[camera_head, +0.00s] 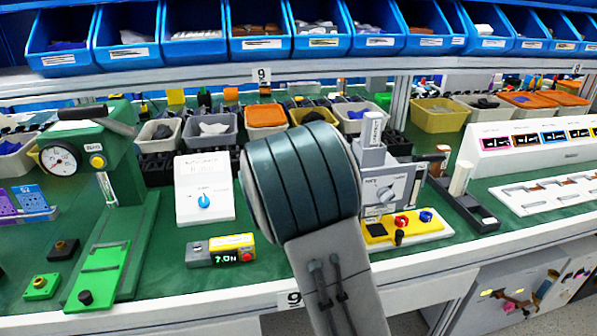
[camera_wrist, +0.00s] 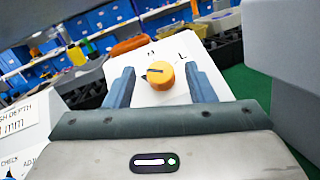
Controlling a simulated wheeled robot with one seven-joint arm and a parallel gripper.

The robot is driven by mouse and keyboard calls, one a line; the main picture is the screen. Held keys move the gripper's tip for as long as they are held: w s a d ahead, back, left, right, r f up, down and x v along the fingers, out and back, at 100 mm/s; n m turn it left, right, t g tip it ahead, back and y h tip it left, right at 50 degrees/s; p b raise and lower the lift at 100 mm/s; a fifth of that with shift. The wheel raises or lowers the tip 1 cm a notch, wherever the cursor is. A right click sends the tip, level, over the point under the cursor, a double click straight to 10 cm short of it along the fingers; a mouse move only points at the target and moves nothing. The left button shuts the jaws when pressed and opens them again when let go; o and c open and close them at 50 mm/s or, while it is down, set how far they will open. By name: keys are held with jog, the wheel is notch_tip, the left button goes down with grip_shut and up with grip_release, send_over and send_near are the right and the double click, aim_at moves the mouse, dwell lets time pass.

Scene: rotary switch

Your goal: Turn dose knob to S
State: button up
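The orange dose knob (camera_wrist: 161,76) sits on a white panel (camera_wrist: 182,97) in the wrist view. The letters M and L show above it; no S is visible. A dark mark on the knob's face points roughly left. My gripper (camera_wrist: 159,69) is open, with one blue-grey finger on each side of the knob. Small gaps seem to separate the fingers from the knob, but I cannot tell whether either touches. In the head view my own arm hides the knob and the gripper.
A white box with a blue knob (camera_head: 204,201) stands left of my arm. A grey dial machine (camera_head: 385,190) on a yellow base stands close on the right. A green press (camera_head: 100,160) is at far left. Bins line the back.

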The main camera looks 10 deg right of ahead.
jog(key=v, duration=0.5)
jog(key=b+v, duration=0.1)
jog(key=v, duration=0.5)
jog(key=shift+s+a+f, duration=0.1)
jog(key=shift+s+f, duration=0.1)
jog(key=shift+f, duration=0.05)
jog(key=shift+s+b, duration=0.2)
jog(key=shift+b, duration=1)
jog(key=s+b, duration=0.1)
jog(key=b, duration=0.3)
jog(key=shift+s+a, duration=0.1)
jog(key=shift+a, duration=0.1)
jog(key=shift+s+b, duration=0.35)
jog(key=shift+b, duration=0.4)
jog(key=shift+r, duration=0.1)
